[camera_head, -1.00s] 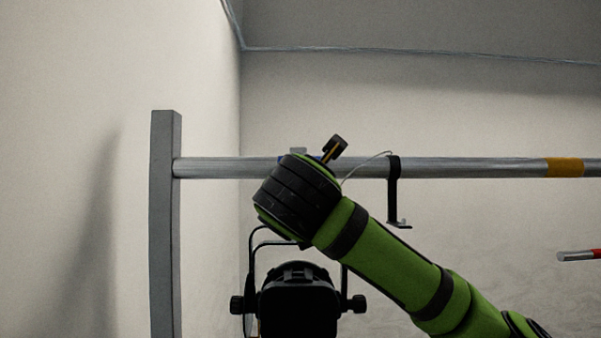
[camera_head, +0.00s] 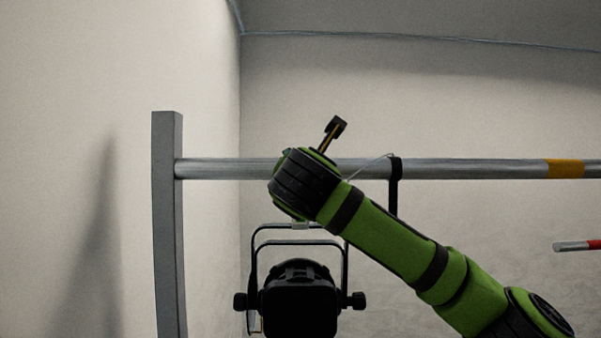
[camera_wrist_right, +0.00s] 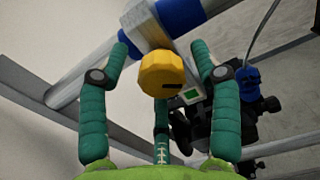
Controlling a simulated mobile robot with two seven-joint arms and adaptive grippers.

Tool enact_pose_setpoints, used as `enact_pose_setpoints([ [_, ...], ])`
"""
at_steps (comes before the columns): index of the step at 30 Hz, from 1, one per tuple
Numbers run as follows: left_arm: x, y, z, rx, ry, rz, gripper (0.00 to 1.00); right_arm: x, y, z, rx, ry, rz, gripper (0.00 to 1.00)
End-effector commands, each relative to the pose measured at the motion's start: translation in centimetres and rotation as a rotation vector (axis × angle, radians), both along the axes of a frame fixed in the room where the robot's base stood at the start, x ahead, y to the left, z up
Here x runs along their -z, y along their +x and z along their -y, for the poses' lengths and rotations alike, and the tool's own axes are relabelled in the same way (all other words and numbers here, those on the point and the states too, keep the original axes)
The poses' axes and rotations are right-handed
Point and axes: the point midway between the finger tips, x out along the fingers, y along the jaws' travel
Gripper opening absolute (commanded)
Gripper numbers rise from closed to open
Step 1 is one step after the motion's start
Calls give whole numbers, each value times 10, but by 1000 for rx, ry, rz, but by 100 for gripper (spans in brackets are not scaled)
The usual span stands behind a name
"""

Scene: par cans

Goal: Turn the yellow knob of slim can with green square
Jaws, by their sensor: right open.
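In the right wrist view the yellow knob (camera_wrist_right: 161,74) sits between the fingertips of my right gripper (camera_wrist_right: 160,52). The teal fingers are spread, with gaps on both sides of the knob. A label with a green square (camera_wrist_right: 190,95) shows just right of the knob. A pale clamp (camera_wrist_right: 145,24) with blue bands beside it is above the knob. In the head view a black can (camera_head: 298,302) hangs in a yoke below the pipe. My green right arm covers the pipe above it and hides the knob and fingers. My left gripper is not in view.
The horizontal metal pipe (camera_head: 475,169) runs right from a grey post (camera_head: 168,225) and carries a yellow band (camera_head: 565,169). A black hanging bracket (camera_head: 394,190) is partly behind my arm. A red and white bar end (camera_head: 575,246) shows at right. Walls stand behind.

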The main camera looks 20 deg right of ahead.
Motion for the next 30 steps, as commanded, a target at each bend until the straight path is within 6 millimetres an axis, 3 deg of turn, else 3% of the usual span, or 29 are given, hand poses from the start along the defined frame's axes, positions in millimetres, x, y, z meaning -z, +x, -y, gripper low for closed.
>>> enact_pose_setpoints([
  [2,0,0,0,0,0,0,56,1,0,0,1,0,-1,64],
  [5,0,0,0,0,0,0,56,1,0,0,1,1,-1,28],
  [6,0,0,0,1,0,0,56,1,0,0,1,1,-1,12],
  [7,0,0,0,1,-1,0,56,1,0,0,1,1,-1,8],
  [20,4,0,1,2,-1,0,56,1,0,0,-1,50,15,7],
  [30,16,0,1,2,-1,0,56,2,-1,0,-8,281,83,7],
])
